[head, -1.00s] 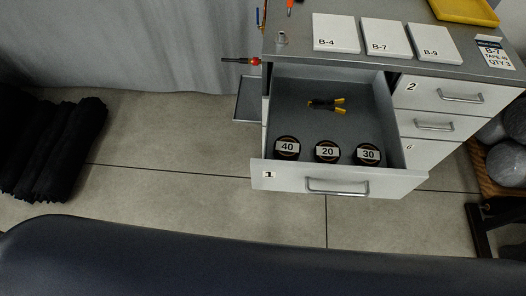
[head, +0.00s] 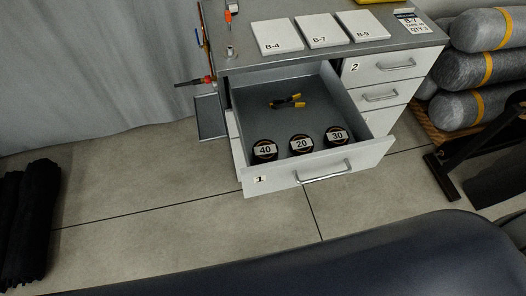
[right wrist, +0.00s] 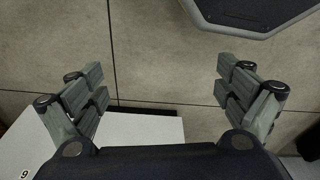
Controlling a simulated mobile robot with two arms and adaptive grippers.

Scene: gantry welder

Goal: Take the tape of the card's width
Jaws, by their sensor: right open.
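Three dark tape rolls stand in a row at the front of the open drawer 1 (head: 213,171) in the head view. They are labelled 40 (head: 265,150), 20 (head: 301,145) and 30 (head: 337,136). The card (head: 412,22) lies on the cabinet top at the right. It reads B-7, a tape line and QTY 3; its width number is too small to read surely. My right gripper (right wrist: 158,82) is open and empty in the right wrist view, over the floor and the edge of a white surface. My left gripper is not in view.
Pliers with yellow handles (head: 288,102) lie at the drawer's back. White plates B-4 (head: 276,36), B-7 (head: 323,30) and B-9 (head: 361,25) lie on the cabinet top. A white surface marked 9 (right wrist: 150,128) shows in the right wrist view.

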